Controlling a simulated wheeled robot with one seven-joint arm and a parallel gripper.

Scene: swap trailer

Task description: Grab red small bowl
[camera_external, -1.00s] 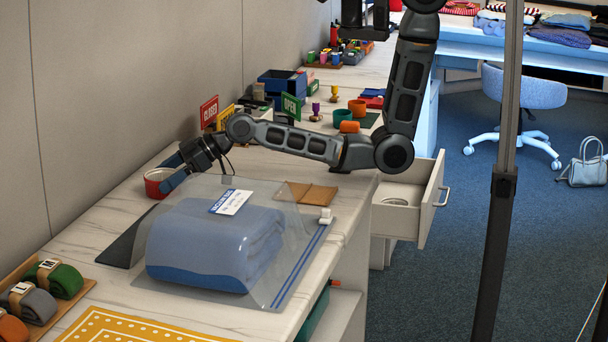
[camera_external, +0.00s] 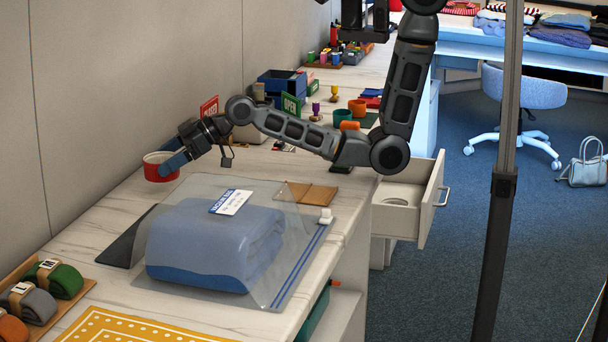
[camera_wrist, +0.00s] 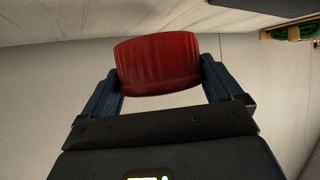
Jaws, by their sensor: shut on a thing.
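The small red bowl (camera_external: 158,169) has a pale inside and is near the wall at the left part of the counter. My gripper (camera_external: 168,162) is shut on it, with the blue fingers at its sides. In the external view the bowl looks raised above the counter. In the wrist view the red bowl (camera_wrist: 158,63) sits between the two blue fingers of my gripper (camera_wrist: 160,80), one on each side. The lower part of the bowl between the fingers is partly hidden in the external view.
A clear bag with a folded blue cloth (camera_external: 215,245) lies in front of the bowl. A brown folded piece (camera_external: 306,193) lies right of it. A drawer (camera_external: 415,192) is open at the right.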

